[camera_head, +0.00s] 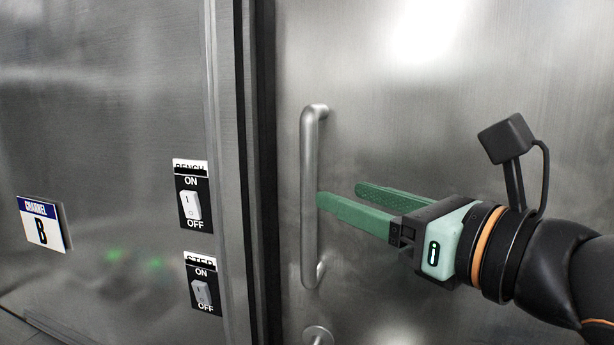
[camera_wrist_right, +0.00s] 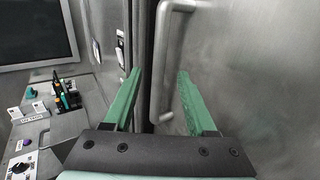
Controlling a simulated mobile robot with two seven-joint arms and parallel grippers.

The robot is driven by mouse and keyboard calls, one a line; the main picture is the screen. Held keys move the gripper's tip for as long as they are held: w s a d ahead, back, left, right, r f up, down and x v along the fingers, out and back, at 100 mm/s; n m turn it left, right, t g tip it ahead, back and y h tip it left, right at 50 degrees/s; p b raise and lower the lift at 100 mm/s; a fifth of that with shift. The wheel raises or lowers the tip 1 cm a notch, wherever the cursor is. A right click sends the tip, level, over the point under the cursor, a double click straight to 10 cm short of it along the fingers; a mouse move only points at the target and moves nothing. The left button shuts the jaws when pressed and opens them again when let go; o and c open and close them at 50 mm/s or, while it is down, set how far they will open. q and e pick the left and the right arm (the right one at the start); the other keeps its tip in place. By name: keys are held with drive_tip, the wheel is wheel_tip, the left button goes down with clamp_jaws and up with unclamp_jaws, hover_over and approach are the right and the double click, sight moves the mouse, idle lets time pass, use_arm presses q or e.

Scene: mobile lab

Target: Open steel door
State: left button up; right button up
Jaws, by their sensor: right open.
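The steel door (camera_head: 440,130) is a brushed metal panel that looks shut against its frame. Its upright bar handle (camera_head: 309,240) stands near the door's left edge. My right gripper (camera_head: 340,195) comes in from the right with its two green fingers apart and nothing held. In the head view the near fingertip ends at the handle's right side. In the right wrist view the handle (camera_wrist_right: 172,55) appears between the open fingers (camera_wrist_right: 160,74). I cannot tell whether the bar lies between the fingertips or beyond them. My left gripper is not in view.
A round knob or lock (camera_head: 318,336) sits below the handle. The right wrist view shows a bench with small equipment (camera_wrist_right: 66,92) and a dark screen (camera_wrist_right: 35,30).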

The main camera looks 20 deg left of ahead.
sight(314, 185)
drive_tip(key=p+x, duration=0.2)
drive_tip(key=x, duration=0.6)
drive_tip(key=shift+a, duration=0.15)
clamp_jaws()
idle(1.1)
